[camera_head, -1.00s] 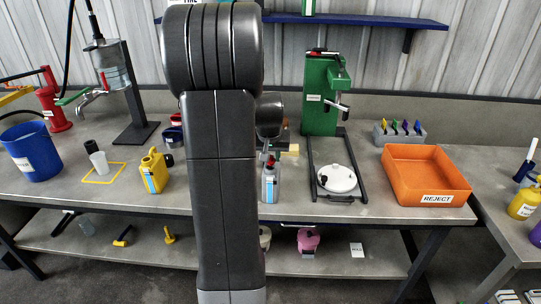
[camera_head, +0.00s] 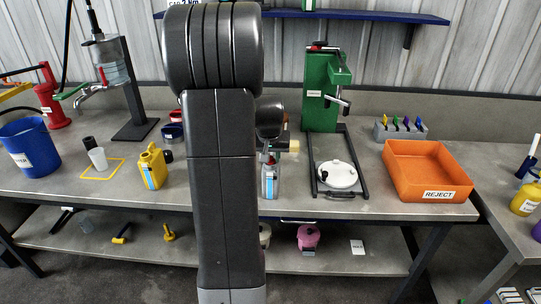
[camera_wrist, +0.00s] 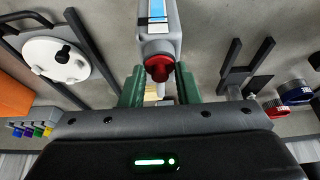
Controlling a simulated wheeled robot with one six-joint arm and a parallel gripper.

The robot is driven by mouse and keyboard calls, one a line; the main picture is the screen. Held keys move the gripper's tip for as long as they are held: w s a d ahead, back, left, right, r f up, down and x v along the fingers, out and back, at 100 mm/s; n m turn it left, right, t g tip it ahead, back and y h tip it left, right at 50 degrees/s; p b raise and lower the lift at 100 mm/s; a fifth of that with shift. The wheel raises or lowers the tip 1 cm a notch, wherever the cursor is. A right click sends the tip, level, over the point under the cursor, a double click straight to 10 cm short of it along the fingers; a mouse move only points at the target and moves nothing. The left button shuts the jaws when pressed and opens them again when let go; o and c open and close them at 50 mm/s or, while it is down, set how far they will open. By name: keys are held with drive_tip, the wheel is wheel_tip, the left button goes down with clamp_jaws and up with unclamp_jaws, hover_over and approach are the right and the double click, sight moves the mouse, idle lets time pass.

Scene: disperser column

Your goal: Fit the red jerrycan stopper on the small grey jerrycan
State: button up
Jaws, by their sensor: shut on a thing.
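The small grey jerrycan (camera_head: 270,182) with a blue and white label stands on the bench, partly behind my arm in the head view. It also shows at the top of the wrist view (camera_wrist: 157,42). The red stopper (camera_wrist: 158,68) is between my green fingertips, at the jerrycan's neck end. My gripper (camera_wrist: 160,72) is shut on the red stopper. I cannot tell whether the stopper is seated on the neck or just above it. In the head view my arm hides most of the gripper.
A yellow jerrycan (camera_head: 152,168) stands to the left. A round white lid (camera_head: 339,174) lies within a dark frame before the green press (camera_head: 319,95) to the right. An orange reject tray (camera_head: 435,196) lies further right.

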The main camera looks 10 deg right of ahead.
drive_tip(key=o, duration=1)
drive_tip(key=shift+f, duration=0.1)
drive_tip(key=v, duration=1.4)
drive_tip(key=shift+f, duration=0.25)
drive_tip(key=x, duration=1.3)
drive_tip(key=shift+w+f, duration=0.2)
drive_tip(key=shift+r, duration=0.2)
